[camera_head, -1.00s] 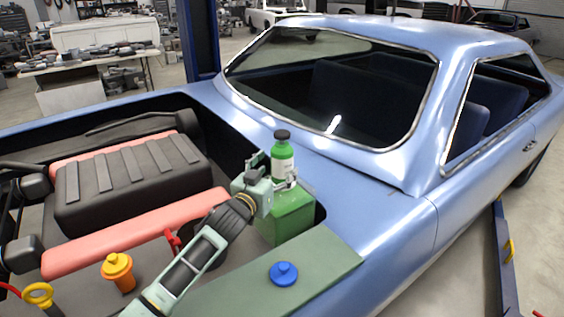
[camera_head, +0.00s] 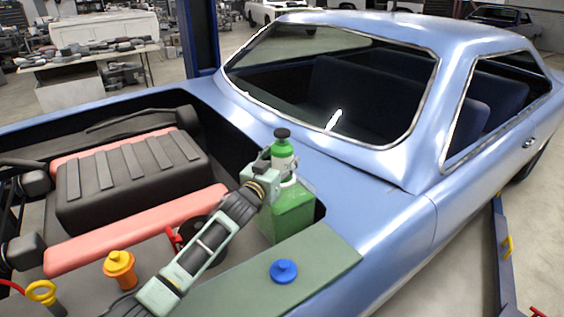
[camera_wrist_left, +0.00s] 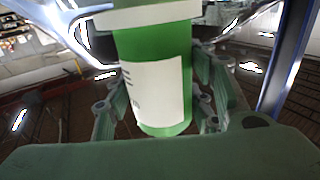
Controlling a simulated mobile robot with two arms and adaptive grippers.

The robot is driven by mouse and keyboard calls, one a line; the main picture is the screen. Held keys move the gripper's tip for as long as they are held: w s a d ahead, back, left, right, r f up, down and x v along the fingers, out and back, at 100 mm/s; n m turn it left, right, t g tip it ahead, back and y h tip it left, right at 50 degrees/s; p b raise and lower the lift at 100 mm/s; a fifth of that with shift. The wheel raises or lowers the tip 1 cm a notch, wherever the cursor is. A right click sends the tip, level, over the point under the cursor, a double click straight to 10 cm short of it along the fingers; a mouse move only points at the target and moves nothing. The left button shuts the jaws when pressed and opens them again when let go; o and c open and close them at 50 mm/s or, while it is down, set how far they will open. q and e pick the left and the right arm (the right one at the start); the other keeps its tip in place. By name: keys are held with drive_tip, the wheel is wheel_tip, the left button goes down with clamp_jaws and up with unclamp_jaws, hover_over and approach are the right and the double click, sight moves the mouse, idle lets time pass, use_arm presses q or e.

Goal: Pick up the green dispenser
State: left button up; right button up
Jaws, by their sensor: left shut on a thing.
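The green dispenser is a green bottle (camera_head: 281,148) with a black cap and a white label, upright in the head view. My left gripper (camera_head: 277,180) is shut on it from the left and hides part of its lower body. In the left wrist view the labelled bottle (camera_wrist_left: 158,92) stands between the two fingers (camera_wrist_left: 160,100). In the head view its base is directly over or in front of a translucent green tank (camera_head: 290,215); I cannot tell whether they touch. My right gripper is not in view.
A blue cap (camera_head: 284,271) sits on the green-grey panel (camera_head: 318,258) in front. An orange-yellow cap (camera_head: 119,268) and a yellow ring handle (camera_head: 41,292) are at lower left. The black-and-red engine (camera_head: 130,180) fills the left of the bay. The blue car body (camera_head: 385,220) rises behind.

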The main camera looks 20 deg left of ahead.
use_arm(q)
drive_tip(key=c, duration=0.7)
drive_tip(key=shift+r, duration=0.1)
drive_tip(key=c, duration=0.3)
drive_tip(key=shift+r, duration=0.1)
